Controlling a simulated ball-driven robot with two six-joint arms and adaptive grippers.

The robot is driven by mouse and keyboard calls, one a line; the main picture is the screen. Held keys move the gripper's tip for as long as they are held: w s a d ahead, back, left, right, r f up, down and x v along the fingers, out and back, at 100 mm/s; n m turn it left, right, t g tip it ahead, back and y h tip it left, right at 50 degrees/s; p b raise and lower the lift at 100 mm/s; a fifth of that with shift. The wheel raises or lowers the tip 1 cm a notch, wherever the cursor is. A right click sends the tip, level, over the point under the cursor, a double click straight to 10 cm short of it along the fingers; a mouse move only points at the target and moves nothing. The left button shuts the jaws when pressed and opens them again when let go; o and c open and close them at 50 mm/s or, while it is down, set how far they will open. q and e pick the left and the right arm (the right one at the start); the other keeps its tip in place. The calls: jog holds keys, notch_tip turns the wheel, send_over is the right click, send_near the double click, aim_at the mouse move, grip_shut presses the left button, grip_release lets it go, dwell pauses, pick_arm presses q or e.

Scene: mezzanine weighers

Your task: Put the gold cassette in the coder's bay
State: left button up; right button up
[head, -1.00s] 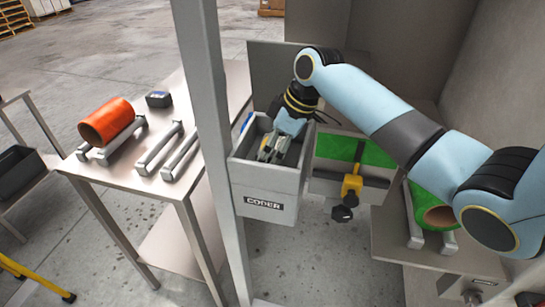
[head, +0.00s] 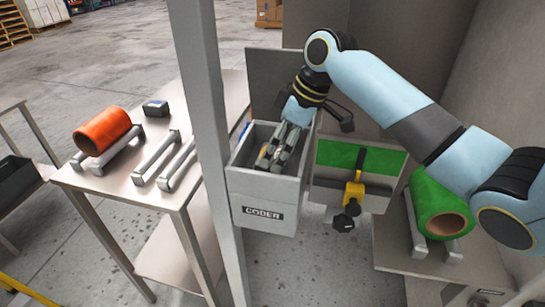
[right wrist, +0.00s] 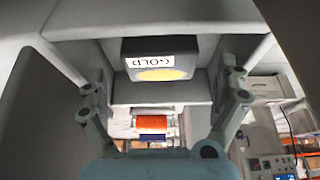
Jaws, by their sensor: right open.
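The grey open-topped coder (head: 262,193) stands beyond the upright post with its CODER label facing me. My right gripper (head: 271,157) reaches down into its bay, fingers open. In the right wrist view a dark cassette labelled GOLD (right wrist: 160,47), with a yellow disc on it, sits inside the bay walls. It lies ahead of my right gripper (right wrist: 162,92), whose fingers are spread apart to either side and do not hold it. In the head view the cassette cannot be made out clearly behind the fingers. My left gripper is not in view.
A grey post (head: 207,150) stands just left of the coder. A panel with a green band and yellow clamp (head: 353,190) is at its right. An orange roll (head: 103,131) lies on rails on the left table (head: 110,178); a green roll (head: 432,212) is at right.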

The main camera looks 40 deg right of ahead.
jog(key=v, duration=0.7)
jog(key=shift+r+b, duration=0.3)
jog(key=shift+r, duration=0.05)
jog(key=shift+s+f, duration=0.1)
jog(key=shift+s, duration=0.05)
